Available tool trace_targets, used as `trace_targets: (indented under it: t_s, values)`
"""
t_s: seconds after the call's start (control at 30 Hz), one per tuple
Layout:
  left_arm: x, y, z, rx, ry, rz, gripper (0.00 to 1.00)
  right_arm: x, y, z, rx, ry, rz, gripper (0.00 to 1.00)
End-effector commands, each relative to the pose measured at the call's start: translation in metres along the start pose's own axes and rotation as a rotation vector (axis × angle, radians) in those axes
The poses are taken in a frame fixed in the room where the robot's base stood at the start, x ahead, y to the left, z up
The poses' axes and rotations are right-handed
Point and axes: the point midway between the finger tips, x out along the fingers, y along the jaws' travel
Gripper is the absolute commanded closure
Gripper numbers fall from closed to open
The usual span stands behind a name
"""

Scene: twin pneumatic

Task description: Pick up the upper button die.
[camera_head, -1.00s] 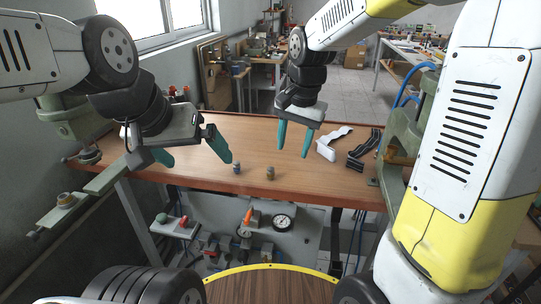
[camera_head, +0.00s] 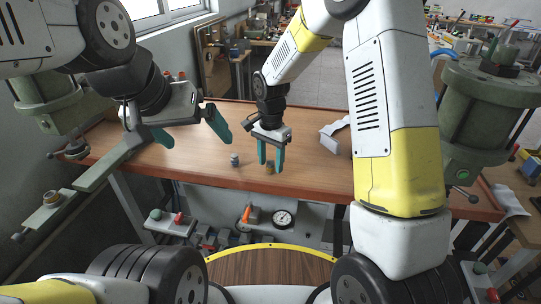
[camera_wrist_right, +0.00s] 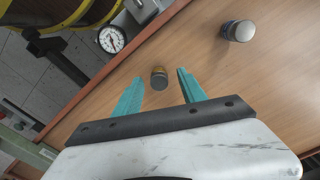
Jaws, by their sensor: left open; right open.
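Two small cylindrical dies stand upright on the wooden table; I cannot tell for sure which is the upper button die. One is brass-coloured with a dark top (camera_wrist_right: 159,77); it also shows in the head view (camera_head: 270,168). The other is silvery (camera_head: 234,159), to its left, with a dark blue band in the wrist view (camera_wrist_right: 240,31). My right gripper (camera_head: 271,164) is open, pointing down, with its teal fingers either side of the brass die; contact is not visible. My left gripper (camera_head: 199,143) is open and empty above the table, left of the silvery die.
The wooden table (camera_head: 200,172) is clear around the dies. A white bracket-like piece (camera_head: 331,138) lies behind right, partly hidden by my right arm. Green press machines stand at left (camera_head: 50,107) and right (camera_head: 487,105). A pressure gauge (camera_head: 283,218) sits below the table's front edge.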

Motion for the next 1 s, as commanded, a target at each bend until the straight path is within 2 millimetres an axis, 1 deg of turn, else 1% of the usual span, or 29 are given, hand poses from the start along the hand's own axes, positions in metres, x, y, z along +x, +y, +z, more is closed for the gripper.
trace_targets:
  t_s: [0.03,0.1,0.3,0.33,0.47,0.5,0.57,0.6,1.0]
  values:
    - [0.0,0.0,0.0,0.0,0.0,0.0,0.0,0.0051,0.0003,0.0005,0.0,-0.001,0.001,0.51]
    - [0.0,0.0,0.0,0.0,0.0,0.0,0.0,0.0083,0.0001,0.0005,0.0,-0.001,0.0,0.51]
    - [0.0,0.0,0.0,0.0,0.0,0.0,0.0,0.0086,0.0,0.0003,0.0,0.0,-0.001,0.51]
    - [0.0,0.0,0.0,0.0,0.0,0.0,0.0,0.0085,0.0,0.0003,0.0,0.0,-0.001,0.53]
    - [0.0,0.0,0.0,0.0,0.0,0.0,0.0,0.0084,0.0,0.0003,0.0,0.0,-0.001,0.79]
    - [0.0,0.0,0.0,0.0,0.0,0.0,0.0,0.0084,0.0,0.0002,0.0,0.0,-0.001,0.87]
    - [0.0,0.0,0.0,0.0,0.0,0.0,0.0,0.0083,0.0,0.0002,0.0,0.0,-0.001,0.99]
    - [0.0,0.0,0.0,0.0,0.0,0.0,0.0,0.0083,0.0,0.0003,0.0,0.0,-0.001,1.0]
    - [0.0,0.0,0.0,0.0,0.0,0.0,0.0,0.0058,-0.0003,0.0,0.0,0.001,-0.002,1.0]
